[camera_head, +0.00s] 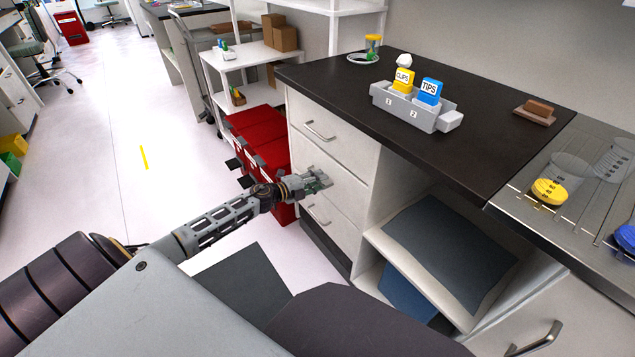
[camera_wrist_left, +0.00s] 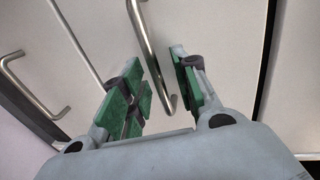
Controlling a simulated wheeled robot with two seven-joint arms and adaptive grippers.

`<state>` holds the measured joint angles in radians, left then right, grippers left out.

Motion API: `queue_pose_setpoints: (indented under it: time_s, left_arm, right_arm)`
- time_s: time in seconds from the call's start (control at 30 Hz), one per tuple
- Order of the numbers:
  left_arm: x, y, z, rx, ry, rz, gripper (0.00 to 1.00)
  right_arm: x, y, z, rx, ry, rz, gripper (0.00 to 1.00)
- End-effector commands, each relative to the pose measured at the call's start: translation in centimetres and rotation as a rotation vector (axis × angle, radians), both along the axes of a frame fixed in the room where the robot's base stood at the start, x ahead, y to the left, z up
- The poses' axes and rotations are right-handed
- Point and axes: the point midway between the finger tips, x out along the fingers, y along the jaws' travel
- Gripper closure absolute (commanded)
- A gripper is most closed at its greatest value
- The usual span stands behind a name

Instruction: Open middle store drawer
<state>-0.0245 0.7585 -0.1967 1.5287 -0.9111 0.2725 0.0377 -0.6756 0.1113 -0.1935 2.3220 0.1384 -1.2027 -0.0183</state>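The store is a white cabinet under a black countertop with three stacked drawers. The top drawer (camera_head: 330,135) has a bar handle and is closed. The middle drawer (camera_head: 342,190) looks closed, and my left gripper (camera_head: 322,181) is at its front, covering its handle. In the left wrist view, the middle drawer's metal handle (camera_wrist_left: 150,45) runs between the green-padded fingers of my left gripper (camera_wrist_left: 158,80). The fingers are spread on either side of the handle, with gaps showing. Another handle (camera_wrist_left: 42,88) shows to the left. My right gripper is not in view.
Red bins (camera_head: 262,145) stand beside the cabinet's left side. Open shelves with a dark folded item (camera_head: 450,245) lie to the right of the drawers. The countertop (camera_head: 480,120) holds a grey caddy (camera_head: 415,108) with boxes.

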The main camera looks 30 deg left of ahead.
Motion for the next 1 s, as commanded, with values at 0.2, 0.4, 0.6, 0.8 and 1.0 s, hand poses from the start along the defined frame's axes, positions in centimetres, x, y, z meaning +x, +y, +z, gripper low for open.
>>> queue_pose_setpoints:
  time_s: [0.2, 0.4, 0.6, 0.8, 1.0]
  left_arm:
    - [0.00, -0.01, -0.01, 0.000, 0.000, 0.000, 0.70]
    - [-0.01, -0.01, -0.02, 0.000, 0.000, 0.000, 0.93]
    - [-0.02, 0.00, -0.03, 0.000, 0.000, 0.000, 1.00]
    - [-0.03, 0.00, -0.04, 0.000, 0.001, 0.000, 1.00]
    - [-0.27, 0.09, -0.06, 0.000, 0.001, 0.000, 1.00]
  right_arm:
    - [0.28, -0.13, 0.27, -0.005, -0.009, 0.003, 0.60]
    - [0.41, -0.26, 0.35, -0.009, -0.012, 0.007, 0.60]
    - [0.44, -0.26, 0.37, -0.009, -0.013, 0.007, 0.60]
    - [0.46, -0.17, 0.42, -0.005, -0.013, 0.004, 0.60]
    - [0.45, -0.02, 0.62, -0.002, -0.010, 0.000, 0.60]
